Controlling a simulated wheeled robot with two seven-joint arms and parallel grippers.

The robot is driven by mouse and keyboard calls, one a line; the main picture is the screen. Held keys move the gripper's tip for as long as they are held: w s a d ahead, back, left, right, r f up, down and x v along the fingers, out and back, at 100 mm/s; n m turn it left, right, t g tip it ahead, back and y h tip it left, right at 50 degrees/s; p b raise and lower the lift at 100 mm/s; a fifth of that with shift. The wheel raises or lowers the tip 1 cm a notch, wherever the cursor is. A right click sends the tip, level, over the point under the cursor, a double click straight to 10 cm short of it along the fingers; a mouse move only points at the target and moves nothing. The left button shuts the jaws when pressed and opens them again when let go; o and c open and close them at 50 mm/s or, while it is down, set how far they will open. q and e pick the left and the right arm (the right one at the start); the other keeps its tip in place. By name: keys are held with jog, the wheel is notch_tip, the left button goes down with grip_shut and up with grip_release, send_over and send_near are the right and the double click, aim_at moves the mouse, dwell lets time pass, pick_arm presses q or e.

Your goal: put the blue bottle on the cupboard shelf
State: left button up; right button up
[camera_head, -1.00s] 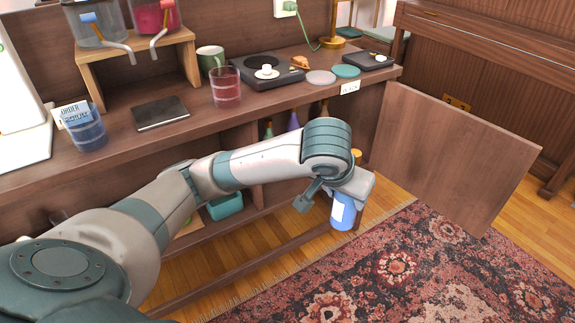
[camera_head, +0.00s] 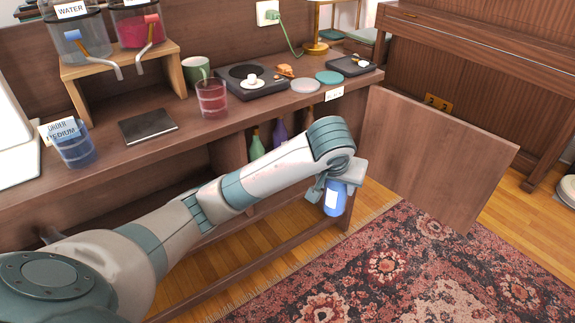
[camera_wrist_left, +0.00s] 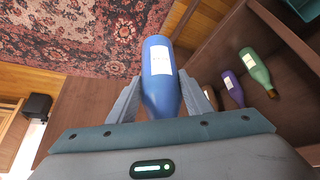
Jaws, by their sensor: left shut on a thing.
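The blue bottle (camera_head: 334,199) has a white label and hangs in my left gripper (camera_head: 338,183), in front of the open lower part of the cupboard. In the left wrist view the blue bottle (camera_wrist_left: 160,75) sits between both fingers of the left gripper (camera_wrist_left: 160,98), which is shut on it. The cupboard (camera_head: 225,150) holds a green bottle (camera_head: 257,146) and a purple bottle (camera_head: 280,136) inside. They also show in the left wrist view as a green bottle (camera_wrist_left: 257,70) and a purple bottle (camera_wrist_left: 233,90). My right gripper is not in view.
The open cupboard door (camera_head: 435,155) stands to the right of the bottle. The counter above carries a glass of red drink (camera_head: 211,98), a blue cup (camera_head: 73,145), a green mug (camera_head: 196,70) and a dark flat box (camera_head: 148,126). A patterned rug (camera_head: 400,265) covers the floor in front.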

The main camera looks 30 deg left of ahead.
pick_arm(q)
jog(key=w+a+f+n, duration=0.1)
jog(key=a+f, duration=0.1)
jog(key=w+a+f+n+y+p, duration=0.1)
jog(key=a+f, duration=0.1)
jog(key=a, duration=0.1)
jog(key=w+a+f+p, duration=0.1)
jog(key=a+f, duration=0.1)
jog(key=shift+w+a+f+n+g, duration=0.15)
jog(key=shift+w+a+n+g, duration=0.05)
jog(key=shift+w+n+g, duration=0.2)
jog(key=s+a+f+n+y+p, duration=0.1)
jog(key=s+a+f+n+p, duration=0.1)
jog(key=a+f, duration=0.6)
jog(key=shift+s+a+f, duration=0.35)
jog(key=shift+s+f, duration=0.1)
jog(key=shift+f, duration=0.3)
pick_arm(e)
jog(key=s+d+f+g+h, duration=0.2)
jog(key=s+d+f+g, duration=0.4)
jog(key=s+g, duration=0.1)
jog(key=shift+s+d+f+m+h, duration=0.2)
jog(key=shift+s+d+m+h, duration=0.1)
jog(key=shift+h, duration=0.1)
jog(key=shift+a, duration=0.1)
